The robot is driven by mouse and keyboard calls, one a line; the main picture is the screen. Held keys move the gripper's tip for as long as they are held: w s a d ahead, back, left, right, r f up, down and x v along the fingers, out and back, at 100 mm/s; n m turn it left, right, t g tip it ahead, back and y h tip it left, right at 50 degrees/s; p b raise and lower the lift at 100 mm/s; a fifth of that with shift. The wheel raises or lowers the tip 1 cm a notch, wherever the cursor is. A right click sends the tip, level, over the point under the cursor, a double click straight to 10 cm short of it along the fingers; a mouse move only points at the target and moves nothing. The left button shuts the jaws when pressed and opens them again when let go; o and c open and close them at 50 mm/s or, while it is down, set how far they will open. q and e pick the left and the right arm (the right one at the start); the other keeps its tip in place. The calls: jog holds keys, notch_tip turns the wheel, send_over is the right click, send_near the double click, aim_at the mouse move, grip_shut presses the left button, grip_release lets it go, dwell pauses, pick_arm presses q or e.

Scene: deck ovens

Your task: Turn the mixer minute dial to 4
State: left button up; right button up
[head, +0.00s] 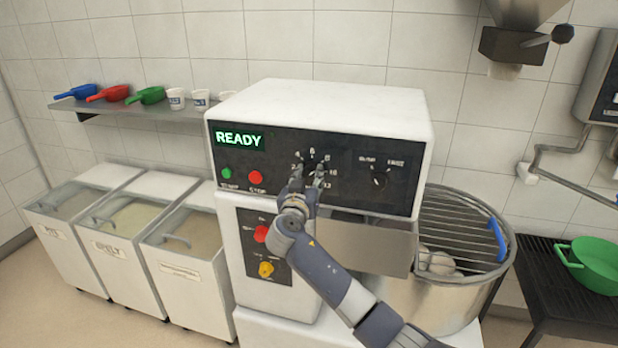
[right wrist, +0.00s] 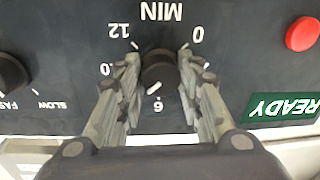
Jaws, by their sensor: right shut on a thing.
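The mixer (head: 330,105) has a black control panel with a minute dial (right wrist: 160,72) marked MIN. My right gripper (head: 308,176) is at this dial, and its arm comes up from the lower right. In the right wrist view, which is upside down, my right gripper (right wrist: 160,80) has one finger on each side of the dial and is shut on it. A white mark shows at the dial's edge near the 6; I cannot tell whether it is the pointer. The fingers hide some numbers. My left gripper is not in view.
Left of the dial are a red button (head: 256,177), a green button (head: 227,173) and a READY display (head: 239,138). A speed knob (head: 379,179) is to its right. The mixer bowl (head: 440,300) with its wire guard (head: 462,222) stands at lower right.

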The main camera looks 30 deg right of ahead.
jog(key=shift+n, duration=0.3)
jog(key=n, duration=0.3)
jog(key=shift+p, duration=0.3)
jog(key=n+p, duration=0.1)
jog(key=n, duration=0.3)
jog(key=shift+r+g+p, duration=0.15)
jog(key=shift+g+p, duration=0.2)
jog(key=shift+g, duration=0.05)
jog(key=n+p, duration=0.3)
jog(key=n, duration=0.3)
jog(key=shift+r, duration=0.1)
jog(key=shift+a+n+g+p, duration=0.1)
jog(key=shift+n+g+p, duration=0.4)
jog(key=shift+n+p, duration=1.05)
jog(key=shift+n+b, duration=0.3)
jog(key=shift+n, duration=0.15)
jog(key=o, duration=1.1)
jog(key=shift+w, duration=0.1)
jog(key=shift+c, duration=0.2)
